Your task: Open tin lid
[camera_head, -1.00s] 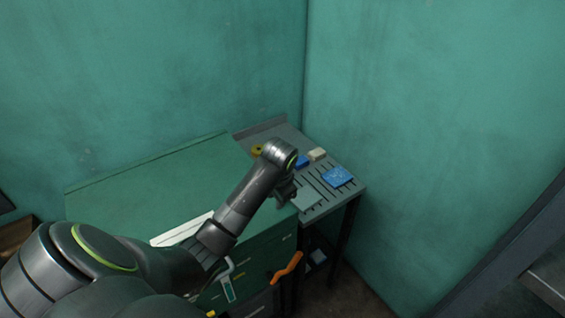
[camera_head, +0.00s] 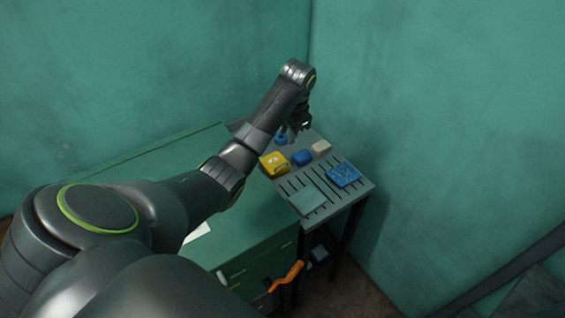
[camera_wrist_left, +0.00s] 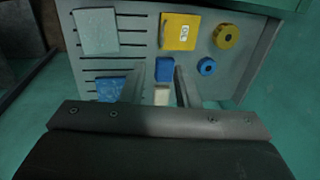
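I cannot tell for sure which object is the tin. A yellow box with a white label (camera_head: 274,164) lies on the slotted grey side table; it also shows in the left wrist view (camera_wrist_left: 180,32). A small blue block (camera_head: 301,158) and a cream block (camera_head: 321,147) lie to its right. My left gripper (camera_head: 299,131) hangs above the table's far part, pointing down. In the left wrist view its fingers (camera_wrist_left: 158,72) are apart and empty, with the blue block (camera_wrist_left: 165,70) and the cream block (camera_wrist_left: 161,96) seen below between them. My right gripper does not show.
The slotted table (camera_head: 345,199) also bears a pale green flat square (camera_head: 307,200), a blue patterned square (camera_head: 343,175) and a blue round piece (camera_head: 280,140). A yellow round piece (camera_wrist_left: 227,36) shows in the left wrist view. A green cabinet (camera_head: 255,222) adjoins; teal walls stand close behind.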

